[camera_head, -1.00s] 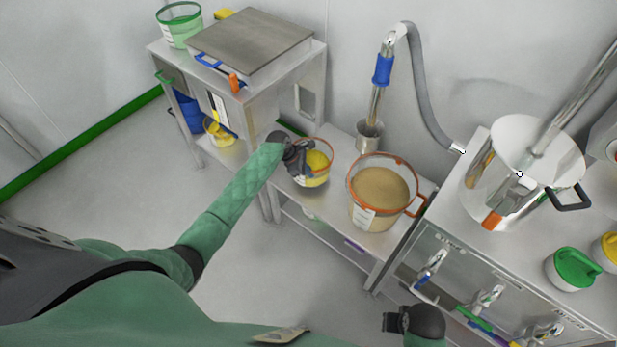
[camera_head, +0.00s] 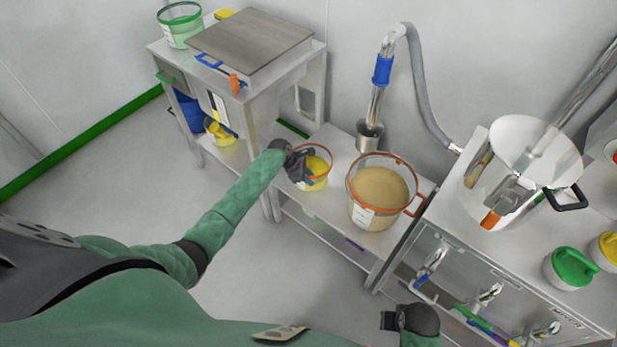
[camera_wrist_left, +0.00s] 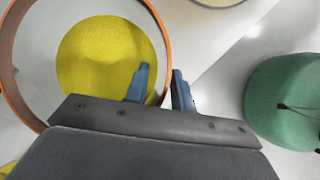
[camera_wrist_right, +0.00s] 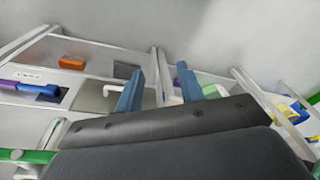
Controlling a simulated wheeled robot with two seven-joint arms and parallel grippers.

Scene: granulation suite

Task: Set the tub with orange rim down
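The smaller clear tub with orange rim (camera_head: 329,158) holds yellow powder and appears to stand upright on the low steel bench (camera_head: 340,147), near its left end. My left gripper (camera_head: 303,167) is at the tub's left side. In the left wrist view the fingers (camera_wrist_left: 160,85) are apart, with the tub's orange rim (camera_wrist_left: 158,22) running down between them: one finger inside, one outside. I see a gap, so they do not look clamped on the wall. The tub's base is partly hidden. My right gripper (camera_head: 388,321) is low in the head view; its fingers (camera_wrist_right: 158,85) are apart and empty.
A larger orange-rimmed tub (camera_head: 366,203) of tan powder stands right of the small tub. A suction lance (camera_head: 376,105) with a hose stands behind it. A taller table (camera_head: 270,90) with a scale is left. A steel vessel (camera_head: 505,160) stands right.

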